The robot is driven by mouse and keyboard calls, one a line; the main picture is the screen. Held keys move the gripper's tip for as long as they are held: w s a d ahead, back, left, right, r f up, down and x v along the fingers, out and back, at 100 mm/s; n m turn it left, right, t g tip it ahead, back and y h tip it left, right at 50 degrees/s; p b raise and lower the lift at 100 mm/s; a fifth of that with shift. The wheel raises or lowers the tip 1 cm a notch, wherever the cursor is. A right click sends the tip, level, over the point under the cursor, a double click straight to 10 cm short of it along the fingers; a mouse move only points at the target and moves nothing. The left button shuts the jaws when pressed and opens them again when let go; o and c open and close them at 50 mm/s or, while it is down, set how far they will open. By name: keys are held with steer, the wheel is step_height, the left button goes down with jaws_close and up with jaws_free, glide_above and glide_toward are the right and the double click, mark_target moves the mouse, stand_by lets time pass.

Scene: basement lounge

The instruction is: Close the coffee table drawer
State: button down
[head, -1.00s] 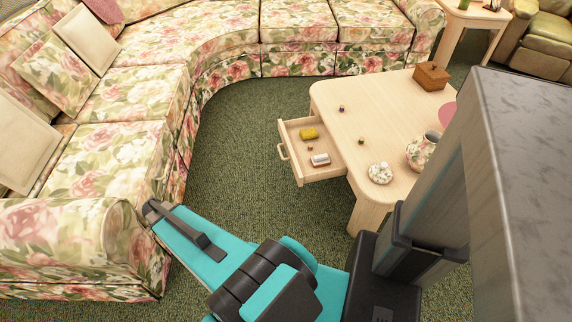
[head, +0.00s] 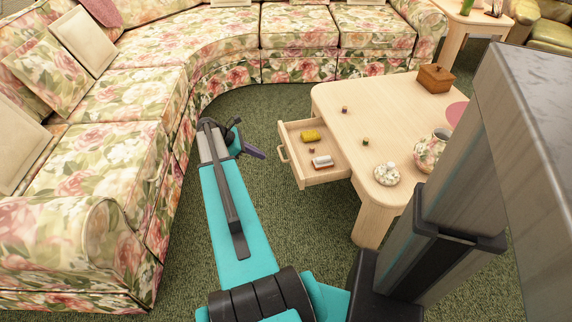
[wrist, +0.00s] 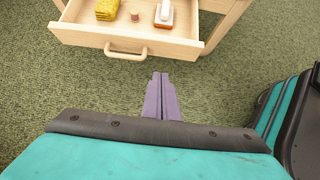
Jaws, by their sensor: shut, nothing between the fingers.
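The light wooden coffee table (head: 385,125) stands right of centre in the head view. Its drawer (head: 325,178) is pulled open toward the left, with a loop handle (head: 283,153) on its front. In the drawer lie a yellow item (head: 310,136), a small reddish-brown piece and a white-and-red item (head: 322,162). My gripper (head: 254,152) is left of the drawer front, apart from it. In the wrist view the purple fingers (wrist: 161,80) are together and empty, a little short of the handle (wrist: 126,51) and to its right.
A floral sectional sofa (head: 130,130) curves along the left and back. On the table top are a wooden box (head: 435,78), a floral vase (head: 431,152), a dish (head: 386,175) and two small pieces.

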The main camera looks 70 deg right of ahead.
steer(key=shift+s+d+r, duration=0.15)
steer(key=shift+d, duration=0.05)
stand_by(0.3)
steer(key=b, duration=0.3)
glide_toward(293, 163)
step_height(293, 163, down, 4)
steer(key=s+d, duration=0.1)
steer(key=s, duration=0.1)
steer(key=shift+s+d, duration=0.35)
steer(key=shift+s, duration=0.1)
steer(key=shift+s+d, duration=0.15)
steer(key=shift+s, duration=0.05)
